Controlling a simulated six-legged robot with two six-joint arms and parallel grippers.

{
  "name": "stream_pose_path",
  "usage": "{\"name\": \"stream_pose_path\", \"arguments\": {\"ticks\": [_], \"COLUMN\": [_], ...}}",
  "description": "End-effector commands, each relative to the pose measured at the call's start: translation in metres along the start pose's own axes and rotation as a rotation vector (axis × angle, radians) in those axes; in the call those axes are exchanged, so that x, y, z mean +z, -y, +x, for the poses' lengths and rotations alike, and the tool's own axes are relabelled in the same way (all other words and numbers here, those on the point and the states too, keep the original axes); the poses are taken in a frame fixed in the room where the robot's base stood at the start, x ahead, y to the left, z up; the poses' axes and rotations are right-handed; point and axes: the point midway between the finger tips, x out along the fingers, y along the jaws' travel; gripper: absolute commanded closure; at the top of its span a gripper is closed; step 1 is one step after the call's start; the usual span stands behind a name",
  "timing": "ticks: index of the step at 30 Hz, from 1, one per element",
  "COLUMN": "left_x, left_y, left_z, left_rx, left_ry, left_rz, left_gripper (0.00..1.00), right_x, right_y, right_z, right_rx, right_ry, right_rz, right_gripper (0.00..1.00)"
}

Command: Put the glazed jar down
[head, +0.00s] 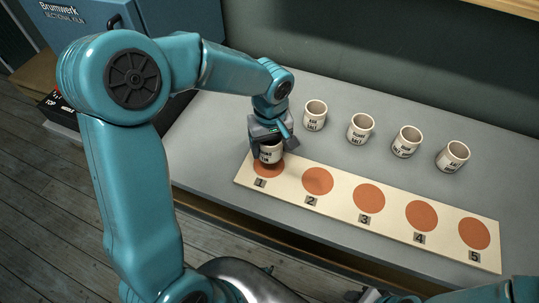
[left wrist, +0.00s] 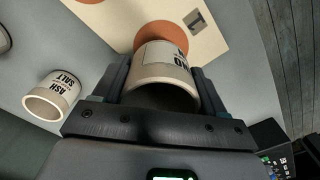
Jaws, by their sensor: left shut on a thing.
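The glazed jar (head: 270,153) is a small pale cup with a dark label, in my left gripper over the orange disc marked 1 (head: 266,171). My left gripper (head: 269,146) is shut on it, one finger on each side. In the left wrist view, the jar (left wrist: 163,66) sits between the fingers (left wrist: 162,92), its open mouth toward the camera and its far end over the orange disc. I cannot tell whether its base touches the board. A dark piece of what seems my right gripper (head: 372,295) shows at the bottom edge; its jaws are unclear.
The cream board (head: 343,184) has a row of numbered orange discs; those marked 2 to 5 are bare. Several similar labelled jars stand behind it, the nearest (head: 315,115) close to my left gripper. The grey bench (head: 205,160) is clear left of the board. A blue kiln stands far left.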

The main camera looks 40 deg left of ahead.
Motion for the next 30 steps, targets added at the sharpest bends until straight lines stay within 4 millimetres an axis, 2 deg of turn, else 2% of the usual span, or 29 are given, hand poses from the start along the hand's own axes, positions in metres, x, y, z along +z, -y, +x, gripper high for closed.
{"name": "stream_pose_path", "arguments": {"ticks": [10, 23, 24, 26, 27, 30], "left_x": [-0.001, -0.001, -0.001, -0.001, -0.001, -0.001], "left_y": [0.002, 0.001, 0.001, 0.001, 0.001, 0.001], "left_z": [0.045, 0.053, 0.053, 0.051, 0.051, 0.051], "left_rx": [-0.002, 0.002, 0.001, 0.001, 0.001, 0.001], "left_ry": [0.001, -0.001, -0.001, -0.001, -0.001, -0.001], "left_rz": [0.0, 0.0, 0.0, 0.0, 0.0, 0.0], "left_gripper": [0.64, 0.64, 0.25, 0.06, 0.03, 0.03], "right_x": [0.0, 0.0, 0.0, 0.0, 0.0, 0.0], "right_y": [0.0, -0.002, -0.002, -0.001, -0.001, -0.001], "right_z": [0.0, 0.005, 0.005, 0.004, 0.004, 0.004], "right_rx": [0.0, 0.0, 0.0, 0.0, 0.0, 0.0], "right_ry": [0.0, 0.0, 0.0, 0.0, 0.0, 0.0], "right_rz": [0.0, 0.0, 0.0, 0.0, 0.0, 0.0], "right_gripper": [0.57, 0.57, 0.57, 0.57, 0.57, 0.57]}}
